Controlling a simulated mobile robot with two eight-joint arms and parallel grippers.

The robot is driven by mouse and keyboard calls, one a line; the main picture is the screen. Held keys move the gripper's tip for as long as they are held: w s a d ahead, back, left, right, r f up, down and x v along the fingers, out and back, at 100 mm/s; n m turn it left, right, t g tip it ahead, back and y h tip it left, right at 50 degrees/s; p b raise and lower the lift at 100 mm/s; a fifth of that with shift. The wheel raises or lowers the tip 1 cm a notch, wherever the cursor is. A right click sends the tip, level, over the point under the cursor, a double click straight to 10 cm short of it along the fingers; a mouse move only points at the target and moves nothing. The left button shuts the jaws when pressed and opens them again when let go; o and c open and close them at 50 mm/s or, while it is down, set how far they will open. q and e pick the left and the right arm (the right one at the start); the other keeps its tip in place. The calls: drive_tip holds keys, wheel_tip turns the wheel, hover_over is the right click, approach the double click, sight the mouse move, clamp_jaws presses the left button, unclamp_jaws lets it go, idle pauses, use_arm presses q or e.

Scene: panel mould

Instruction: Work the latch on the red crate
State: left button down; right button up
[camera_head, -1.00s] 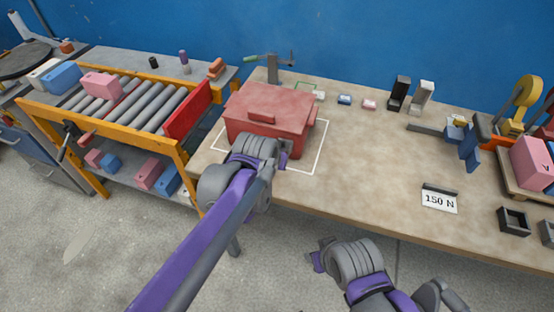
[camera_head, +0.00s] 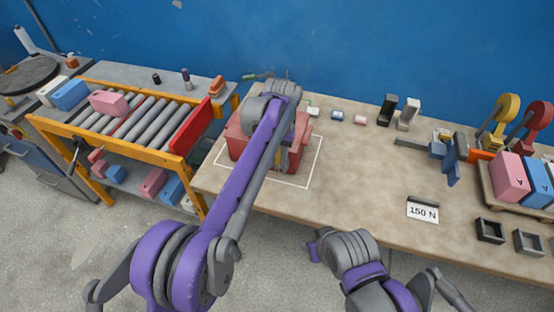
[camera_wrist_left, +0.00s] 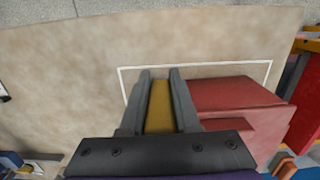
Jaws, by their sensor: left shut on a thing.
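The red crate (camera_head: 240,141) stands on the bench inside a white outlined rectangle, partly hidden by my left arm in the head view. It also shows in the left wrist view (camera_wrist_left: 235,94), to the right of the fingers. My left gripper (camera_wrist_left: 160,80) is shut on a yellow latch (camera_wrist_left: 159,107), which lies between its two grey fingers beside the crate. How the latch joins the crate is hidden. My right wrist is low in front of the bench, away from the crate; its fingers cannot be made out.
A roller conveyor (camera_head: 118,118) with a red end plate (camera_head: 188,126) stands left of the bench. A clamp-like tool with a green handle (camera_head: 252,77) is behind the crate. A "150 N" sign (camera_head: 422,211) and dark trays (camera_head: 490,230) are to the right. The bench middle is clear.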

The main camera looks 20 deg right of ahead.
idle(0.5)
use_arm(q)
drive_tip(key=c, duration=0.6)
unclamp_jaws()
drive_tip(key=shift+w, duration=0.1)
drive_tip(key=shift+c, duration=0.2)
drive_tip(key=r, duration=0.3)
drive_tip(key=r+p, duration=0.1)
drive_tip(key=r, duration=0.3)
drive_tip(key=w+r+p, duration=0.1)
drive_tip(key=r, duration=0.2)
drive_tip(key=shift+d+r, duration=0.35)
drive_tip(key=shift+r, duration=0.05)
drive_tip(key=shift+s, duration=0.1)
